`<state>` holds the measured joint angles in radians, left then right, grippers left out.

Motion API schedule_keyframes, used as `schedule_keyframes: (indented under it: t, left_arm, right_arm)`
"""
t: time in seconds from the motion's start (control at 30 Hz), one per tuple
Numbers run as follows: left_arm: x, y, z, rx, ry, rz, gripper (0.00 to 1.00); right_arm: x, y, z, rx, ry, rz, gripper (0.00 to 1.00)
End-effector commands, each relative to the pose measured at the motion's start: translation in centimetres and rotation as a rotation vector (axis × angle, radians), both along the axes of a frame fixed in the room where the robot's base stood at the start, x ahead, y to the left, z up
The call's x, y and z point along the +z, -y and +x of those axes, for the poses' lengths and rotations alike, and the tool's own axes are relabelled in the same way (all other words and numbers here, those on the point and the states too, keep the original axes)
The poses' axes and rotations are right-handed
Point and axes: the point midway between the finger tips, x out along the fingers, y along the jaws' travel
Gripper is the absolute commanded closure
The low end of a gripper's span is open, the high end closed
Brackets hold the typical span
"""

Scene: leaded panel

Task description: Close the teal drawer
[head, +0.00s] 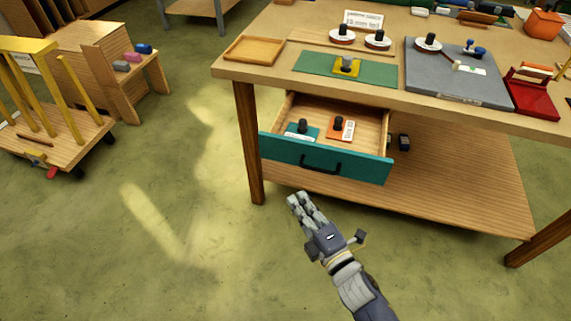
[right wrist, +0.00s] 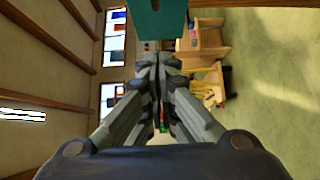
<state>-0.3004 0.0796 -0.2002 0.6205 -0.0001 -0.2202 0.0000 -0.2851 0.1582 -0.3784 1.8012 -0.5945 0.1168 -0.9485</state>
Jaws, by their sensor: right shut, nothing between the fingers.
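The teal drawer (head: 345,166) is pulled out from under the workbench (head: 223,73) in the head view. Its teal front has a dark handle (head: 320,165). A teal piece and an orange piece (head: 342,128), each with a dark knob, lie inside it. My right gripper (head: 297,198) is shut and empty, just below and in front of the drawer front, apart from it in the head view. In the right wrist view its fingers (right wrist: 158,62) are together, with a teal surface, likely the drawer front (right wrist: 158,22), just beyond them. My left gripper is not in view.
On the bench are a wooden tray (head: 254,49), a green mat (head: 312,65), a grey board (head: 450,90) and a red holder (head: 532,92). A bench leg (head: 250,140) stands left of the drawer. A wooden cart (head: 50,135) is at far left. The floor between is clear.

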Motion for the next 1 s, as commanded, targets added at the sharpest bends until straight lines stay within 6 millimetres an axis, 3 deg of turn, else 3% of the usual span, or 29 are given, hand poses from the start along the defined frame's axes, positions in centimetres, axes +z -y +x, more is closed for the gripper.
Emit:
schedule_keyframes:
  t: [0.17,0.53,0.73,1.0]
  left_arm:
    - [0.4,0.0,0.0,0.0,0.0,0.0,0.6]
    - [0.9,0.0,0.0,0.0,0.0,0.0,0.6]
    - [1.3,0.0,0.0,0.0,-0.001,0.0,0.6]
    - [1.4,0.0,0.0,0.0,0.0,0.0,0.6]
  right_arm:
    - [0.3,-1.1,2.1,0.0,0.002,0.003,1.0]
    - [0.2,-4.5,8.8,-0.001,-0.001,0.006,1.0]
    - [0.1,-3.5,11.4,-0.001,-0.004,0.003,1.0]
    - [-0.1,-3.2,12.5,-0.001,-0.004,0.004,1.0]
